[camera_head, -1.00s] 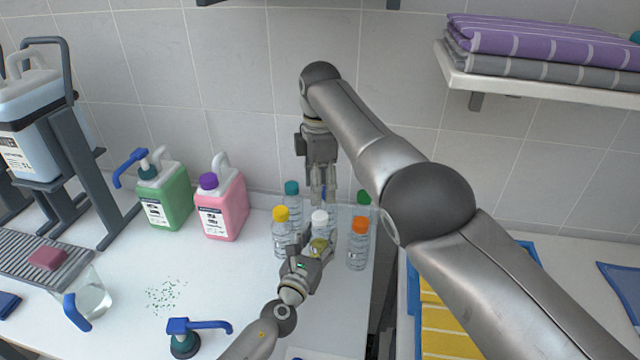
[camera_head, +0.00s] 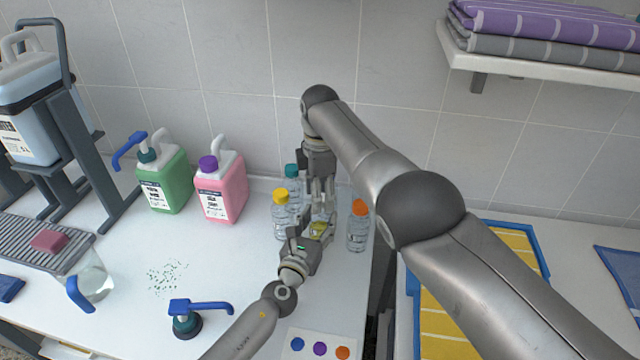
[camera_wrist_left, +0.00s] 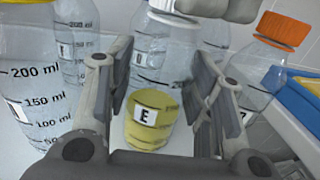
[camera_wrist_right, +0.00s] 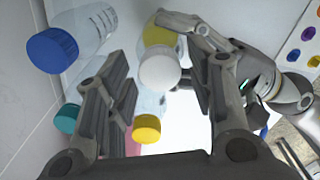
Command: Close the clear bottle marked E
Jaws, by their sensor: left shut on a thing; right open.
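The clear bottle marked E (camera_wrist_left: 153,127) holds something yellow in its lower part and carries a white label. My left gripper (camera_head: 316,236) is shut on it, one finger on each side in the left wrist view. A white cap (camera_wrist_right: 160,70) shows at the top of this bottle in the right wrist view; whether it is screwed tight I cannot tell. My right gripper (camera_head: 322,200) points down from above and is open. Its fingers (camera_wrist_right: 160,88) lie on either side of the white cap, apparently without gripping it. In the head view the cap is hidden by my grippers.
Clear bottles stand close around: yellow-capped (camera_head: 281,218), teal-capped (camera_head: 292,185), orange-capped (camera_head: 358,228) and blue-capped (camera_wrist_right: 75,42). Green (camera_head: 163,185) and pink (camera_head: 222,190) jugs stand left. A blue-handled pump (camera_head: 187,318) is in front. The counter's right edge is close.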

